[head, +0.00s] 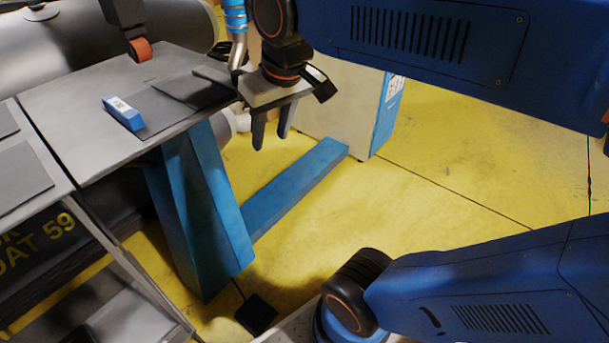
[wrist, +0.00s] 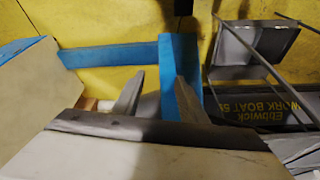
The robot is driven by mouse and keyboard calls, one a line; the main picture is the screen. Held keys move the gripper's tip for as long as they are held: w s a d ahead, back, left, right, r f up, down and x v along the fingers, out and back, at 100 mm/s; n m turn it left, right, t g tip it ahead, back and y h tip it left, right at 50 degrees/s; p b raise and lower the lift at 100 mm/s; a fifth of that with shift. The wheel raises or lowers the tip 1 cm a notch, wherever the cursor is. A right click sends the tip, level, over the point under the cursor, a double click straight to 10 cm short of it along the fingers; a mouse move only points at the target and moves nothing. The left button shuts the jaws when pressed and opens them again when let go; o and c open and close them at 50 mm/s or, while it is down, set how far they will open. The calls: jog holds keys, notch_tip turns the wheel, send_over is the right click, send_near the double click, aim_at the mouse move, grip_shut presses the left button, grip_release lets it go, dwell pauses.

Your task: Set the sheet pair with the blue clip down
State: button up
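The blue clip (head: 125,113), with a white label, sits at the left end of dark grey sheets (head: 172,118) lying on the grey table. The sheets overlap, and I cannot tell their exact edges. My gripper (head: 272,137) hangs beyond the table's right edge, apart from the clip and sheets. Its two fingers point down, spread, with nothing between them. In the wrist view my gripper (wrist: 156,92) also shows spread, empty fingers. The clip and sheets do not show in that view.
The grey table (head: 70,95) stands on a blue leg (head: 200,215). A tool with an orange roller (head: 140,49) hangs over its back. A grey cabinet (head: 345,105) stands behind my gripper. Another dark sheet (head: 22,180) lies on the left surface. Yellow floor (head: 450,170) is clear at right.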

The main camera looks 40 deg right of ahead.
jog(key=s+d+f, duration=0.2)
jog(key=s+f, duration=0.1)
jog(key=f, duration=0.2)
jog(key=s+d+f+t, duration=0.1)
jog(key=s+f, duration=0.2)
jog(key=f, duration=0.1)
jog(key=shift+d+f+m+h, duration=0.3)
jog(key=shift+d+f+m, duration=0.1)
